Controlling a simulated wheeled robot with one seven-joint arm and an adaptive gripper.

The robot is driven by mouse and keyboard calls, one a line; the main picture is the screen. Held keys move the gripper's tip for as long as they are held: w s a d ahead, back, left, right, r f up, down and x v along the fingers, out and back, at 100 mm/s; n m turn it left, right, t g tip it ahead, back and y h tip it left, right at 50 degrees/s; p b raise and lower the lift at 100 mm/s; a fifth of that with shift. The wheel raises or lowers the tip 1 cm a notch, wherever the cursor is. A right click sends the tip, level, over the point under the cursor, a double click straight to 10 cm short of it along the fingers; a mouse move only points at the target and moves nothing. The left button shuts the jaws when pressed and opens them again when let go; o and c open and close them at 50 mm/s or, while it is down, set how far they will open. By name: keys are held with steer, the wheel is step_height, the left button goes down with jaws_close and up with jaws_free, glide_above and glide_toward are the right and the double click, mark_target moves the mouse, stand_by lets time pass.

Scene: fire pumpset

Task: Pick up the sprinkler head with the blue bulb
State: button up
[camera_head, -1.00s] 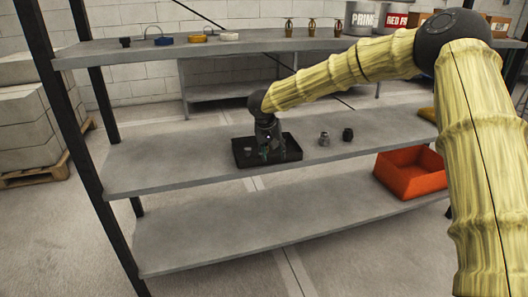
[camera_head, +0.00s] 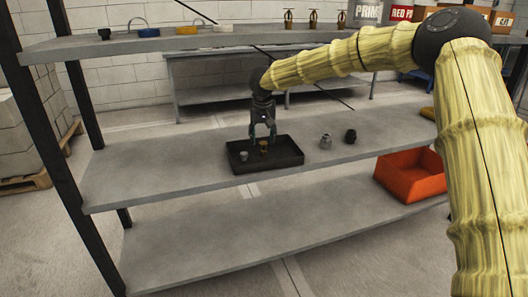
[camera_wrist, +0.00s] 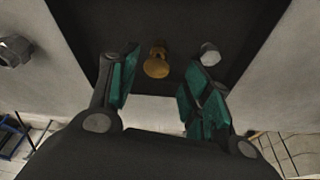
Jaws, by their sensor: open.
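Three brass sprinkler heads stand in a row on the top shelf in the head view: a left one (camera_head: 288,19), a middle one (camera_head: 313,19) and a right one (camera_head: 341,19). Their bulb colours are too small to tell. My gripper (camera_head: 263,134) is open and empty, pointing down over the black tray (camera_head: 290,158) on the middle shelf, well below the sprinkler heads. In the wrist view, my gripper (camera_wrist: 163,70) has its teal fingers spread, with a brass fitting (camera_wrist: 157,63) seen between them and a silver fitting (camera_wrist: 209,53) beyond the right finger.
Grey (camera_head: 325,141) and black (camera_head: 351,136) fittings stand right of the tray.

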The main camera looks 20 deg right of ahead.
mark_target(264, 144)
steer(key=shift+s+b+x, duration=0.15)
steer(key=shift+b+x, duration=0.3)
steer(key=shift+x, duration=1.15)
steer(key=shift+s+b+x, duration=0.15)
steer(key=shift+b+x, duration=0.3)
steer(key=shift+x, duration=1.15)
steer(key=shift+d, duration=0.15)
steer(key=shift+c, duration=0.5)
jaws_close()
